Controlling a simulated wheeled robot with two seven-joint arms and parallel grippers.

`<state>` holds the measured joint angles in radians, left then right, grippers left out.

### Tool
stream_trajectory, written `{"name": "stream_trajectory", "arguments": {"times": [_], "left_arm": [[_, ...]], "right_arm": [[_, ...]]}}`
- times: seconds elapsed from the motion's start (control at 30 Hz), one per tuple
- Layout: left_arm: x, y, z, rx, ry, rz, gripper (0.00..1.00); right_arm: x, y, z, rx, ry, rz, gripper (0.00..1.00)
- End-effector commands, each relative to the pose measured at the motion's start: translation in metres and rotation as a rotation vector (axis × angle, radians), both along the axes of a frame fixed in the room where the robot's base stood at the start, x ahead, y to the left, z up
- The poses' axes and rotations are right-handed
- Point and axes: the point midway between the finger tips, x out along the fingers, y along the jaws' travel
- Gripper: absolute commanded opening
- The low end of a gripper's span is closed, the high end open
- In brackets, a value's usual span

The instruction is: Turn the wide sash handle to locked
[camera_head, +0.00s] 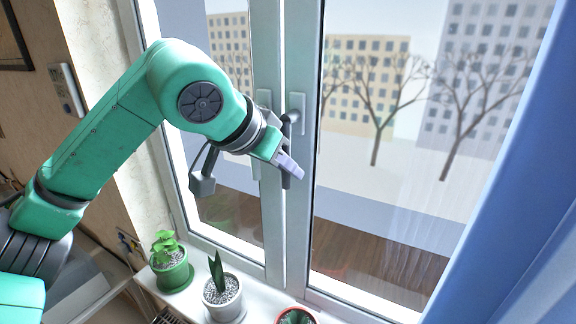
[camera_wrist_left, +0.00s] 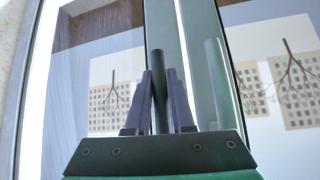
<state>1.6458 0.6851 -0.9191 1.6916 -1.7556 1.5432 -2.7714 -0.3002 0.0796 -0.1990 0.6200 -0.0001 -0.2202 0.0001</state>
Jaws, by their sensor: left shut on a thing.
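The wide sash handle (camera_head: 296,103) is a dark grey lever on the frame of the right-hand window sash in the head view. Its grip points down, nearly along the upright frame. My left gripper (camera_head: 289,167) is at the lower part of this grip. In the left wrist view the dark bar of the handle (camera_wrist_left: 159,85) stands between the two fingers of my left gripper (camera_wrist_left: 160,100), which is shut on it. The fingers hide part of the grip in the head view. My right gripper is in neither view.
A second handle (camera_head: 264,98) sits on the left sash, close beside. Potted plants stand on the sill below: a green pot (camera_head: 172,276), a white pot (camera_head: 223,302) and a reddish pot (camera_head: 296,316). A blue curtain (camera_head: 520,200) hangs at the right.

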Motion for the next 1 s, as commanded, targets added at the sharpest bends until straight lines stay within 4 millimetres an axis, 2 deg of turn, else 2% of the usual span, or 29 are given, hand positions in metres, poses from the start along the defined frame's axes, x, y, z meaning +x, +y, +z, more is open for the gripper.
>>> {"name": "stream_trajectory", "arguments": {"times": [0.1,0.13,0.2,0.5,0.63,0.77,1.0], "left_arm": [[0.001,0.001,0.002,-0.003,-0.007,0.003,0.00],[0.001,0.001,0.002,-0.003,-0.006,0.002,0.29],[0.001,0.001,0.002,-0.003,-0.005,0.002,0.51],[0.000,0.000,0.001,-0.002,-0.002,0.001,0.51],[-0.007,0.005,0.009,-0.003,-0.004,0.002,0.51],[-0.026,0.018,0.030,-0.004,-0.008,0.003,0.51],[-0.069,0.045,0.082,-0.004,-0.007,0.003,0.51]], "right_arm": [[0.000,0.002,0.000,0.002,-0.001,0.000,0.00],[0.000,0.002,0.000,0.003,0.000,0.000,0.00],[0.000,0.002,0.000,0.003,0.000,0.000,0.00],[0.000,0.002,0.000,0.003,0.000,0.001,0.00],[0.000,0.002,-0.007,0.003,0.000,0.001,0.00],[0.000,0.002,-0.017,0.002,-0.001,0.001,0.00],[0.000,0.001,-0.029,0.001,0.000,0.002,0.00]]}}
